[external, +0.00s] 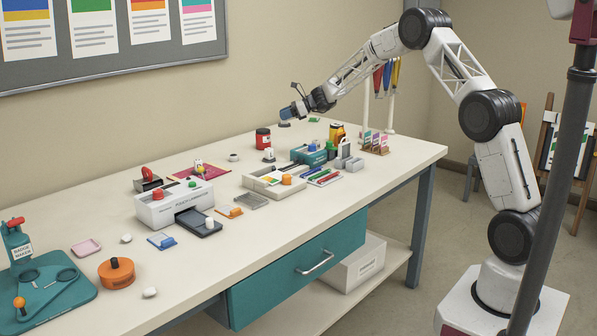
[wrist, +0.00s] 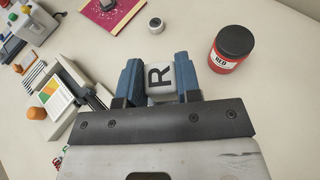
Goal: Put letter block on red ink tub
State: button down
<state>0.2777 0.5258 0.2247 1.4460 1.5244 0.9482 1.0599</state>
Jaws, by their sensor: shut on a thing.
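The white letter block (wrist: 161,77), marked with a black R, is between the two blue fingers of my gripper (wrist: 160,84) in the wrist view. The fingers are shut on it. The red ink tub (wrist: 232,48), a red jar with a black lid and a white label, stands to the right of the fingers, apart from the block. In the external view the red ink tub (external: 263,138) stands upright near the back of the table.
A small pale block (external: 269,155) is just in front of the tub. A small round white item (external: 234,157) is to its left. A white printer (external: 174,203), a beige tray (external: 274,182) and a teal box (external: 308,155) stand nearby.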

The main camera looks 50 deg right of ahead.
dwell(0.4)
send_over(264, 130)
jog(key=shift+w+d+f, duration=0.15)
jog(key=shift+w+f, duration=0.1)
jog(key=shift+f, duration=0.45)
dwell(0.5)
jog(key=shift+f, duration=0.1)
jog(key=shift+f, duration=1.65)
jog(key=shift+f, duration=0.1)
jog(key=c, duration=0.8)
grip_release()
jog(key=shift+f, duration=0.1)
